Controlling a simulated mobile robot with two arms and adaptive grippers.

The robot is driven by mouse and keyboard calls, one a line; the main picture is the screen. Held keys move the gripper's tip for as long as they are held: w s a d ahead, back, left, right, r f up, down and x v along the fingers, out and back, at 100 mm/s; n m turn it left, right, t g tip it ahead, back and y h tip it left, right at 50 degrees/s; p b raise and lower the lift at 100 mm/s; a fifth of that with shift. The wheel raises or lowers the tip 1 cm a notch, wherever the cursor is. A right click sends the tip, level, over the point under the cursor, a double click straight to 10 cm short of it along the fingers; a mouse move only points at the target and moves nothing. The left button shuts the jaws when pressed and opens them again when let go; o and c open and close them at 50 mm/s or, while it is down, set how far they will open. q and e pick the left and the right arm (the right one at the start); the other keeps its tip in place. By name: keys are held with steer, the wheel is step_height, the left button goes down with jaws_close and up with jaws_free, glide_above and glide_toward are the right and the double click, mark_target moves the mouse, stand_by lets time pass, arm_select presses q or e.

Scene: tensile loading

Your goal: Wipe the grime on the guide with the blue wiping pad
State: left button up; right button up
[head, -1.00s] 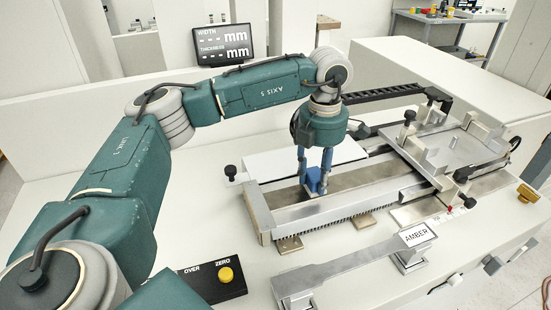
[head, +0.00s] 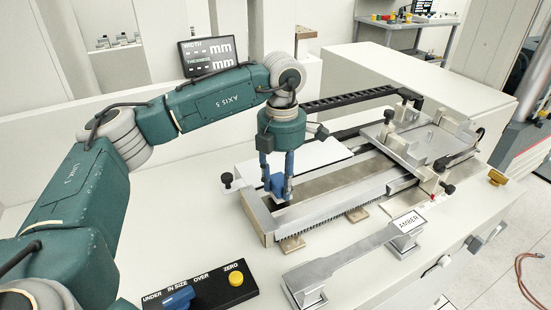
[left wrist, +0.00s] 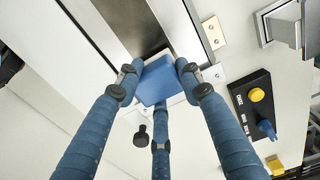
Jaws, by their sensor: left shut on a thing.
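My left gripper (head: 277,186) points down over the left end of the long metal guide (head: 330,187) on the measuring machine. Its blue fingers are shut on the blue wiping pad (head: 275,184). In the left wrist view the pad (left wrist: 157,80) sits between the fingertips at the end of the guide's grey channel (left wrist: 130,25). I cannot tell whether the pad touches the surface. My right gripper is not in view.
A carriage with clamps (head: 415,140) stands at the guide's right end. A flat metal specimen (head: 350,262) lies in front, near a label reading AMBER (head: 409,222). A black button box (head: 200,295) is at the front left, a display (head: 209,56) behind.

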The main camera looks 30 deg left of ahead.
arm_select(q)
steer(key=r, duration=0.1)
steer(key=r+p, duration=0.1)
steer(key=r, duration=0.1)
steer(key=shift+w+d, duration=0.35)
steer(key=shift+w, duration=0.05)
steer(key=shift+r+p, duration=0.4)
steer(key=shift+p, duration=0.05)
step_height(320, 180, up, 2)
steer(key=shift+s+a+r+p, duration=0.15)
steer(key=shift+p, duration=0.55)
steer(key=shift+r, duration=0.25)
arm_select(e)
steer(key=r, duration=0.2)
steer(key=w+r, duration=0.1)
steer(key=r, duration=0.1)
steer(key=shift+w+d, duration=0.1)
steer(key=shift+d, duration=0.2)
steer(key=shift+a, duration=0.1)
